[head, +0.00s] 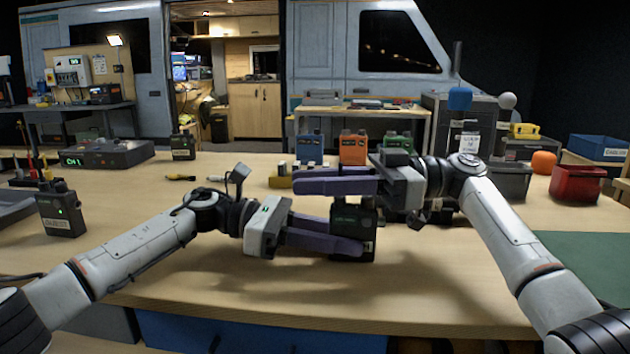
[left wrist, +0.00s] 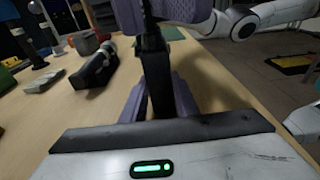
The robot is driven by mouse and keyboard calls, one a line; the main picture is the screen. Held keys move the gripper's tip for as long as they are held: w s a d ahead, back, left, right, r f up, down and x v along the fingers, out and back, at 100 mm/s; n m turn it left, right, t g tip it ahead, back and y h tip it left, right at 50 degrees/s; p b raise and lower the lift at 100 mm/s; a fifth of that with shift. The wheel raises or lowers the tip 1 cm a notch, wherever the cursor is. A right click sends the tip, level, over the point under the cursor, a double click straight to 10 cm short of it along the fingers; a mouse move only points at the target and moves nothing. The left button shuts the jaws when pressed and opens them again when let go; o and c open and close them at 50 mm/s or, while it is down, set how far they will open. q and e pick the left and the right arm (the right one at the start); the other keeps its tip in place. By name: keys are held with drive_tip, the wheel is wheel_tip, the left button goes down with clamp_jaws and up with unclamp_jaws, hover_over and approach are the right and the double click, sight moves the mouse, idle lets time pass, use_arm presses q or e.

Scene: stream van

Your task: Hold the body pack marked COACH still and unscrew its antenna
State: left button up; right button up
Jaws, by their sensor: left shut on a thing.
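A dark body pack (head: 352,214) stands upright over the near middle of the table; no label on it is readable. My left gripper (head: 358,240) is shut on it, with purple fingers along its sides. In the left wrist view the pack (left wrist: 158,85) rises between those fingers (left wrist: 160,105). My right gripper (head: 300,183) reaches in from the right, just above the pack. In the left wrist view its purple fingers (left wrist: 165,10) are at the pack's top, around or beside the dark antenna (left wrist: 151,38). The head view hides the antenna, and whether these fingers touch it is unclear.
Another dark pack (head: 62,214) stands at the left, and one (head: 183,147) farther back. Blue (head: 309,147), orange (head: 353,148) and green (head: 397,142) packs stand behind my grippers. A red container (head: 577,184) is at the right. The front table strip is clear.

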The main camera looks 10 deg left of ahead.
drive_tip(key=shift+w+m+t, duration=0.2)
drive_tip(key=shift+m+t, duration=0.45)
drive_tip(key=shift+t, duration=0.4)
drive_tip(key=shift+w+m+t, duration=0.25)
drive_tip(key=shift+m+t, duration=0.45)
drive_tip(key=shift+t, duration=0.4)
drive_tip(key=shift+w+m+t, duration=0.2)
drive_tip(key=shift+m+t, duration=0.45)
drive_tip(key=shift+t, duration=0.4)
drive_tip(key=shift+w+d+m+t+h, duration=0.1)
drive_tip(key=shift+w+m+t+h, duration=0.15)
drive_tip(key=shift+m+t, duration=0.55)
drive_tip(key=shift+w+m+t+h, duration=0.15)
drive_tip(key=shift+m+t+h, duration=0.3)
drive_tip(key=shift+t, duration=0.7)
drive_tip(key=shift+w+d+m+t+h, duration=0.1)
drive_tip(key=shift+w+m+t+h, duration=0.1)
drive_tip(key=shift+m+t, duration=0.65)
drive_tip(key=shift+t, duration=0.3)
drive_tip(key=shift+w+d+m+t+h, duration=0.1)
drive_tip(key=shift+w+m+t+h, duration=0.05)
drive_tip(key=shift+m+t+h, duration=0.55)
drive_tip(key=shift+w+d+m+t+h, duration=0.2)
drive_tip(key=shift+m+t+h, duration=0.35)
drive_tip(key=shift+t, duration=0.3)
drive_tip(key=shift+w+d+m+t+h, duration=0.1)
drive_tip(key=shift+w+m+t+h, duration=0.05)
drive_tip(key=shift+m+t+h, duration=0.55)
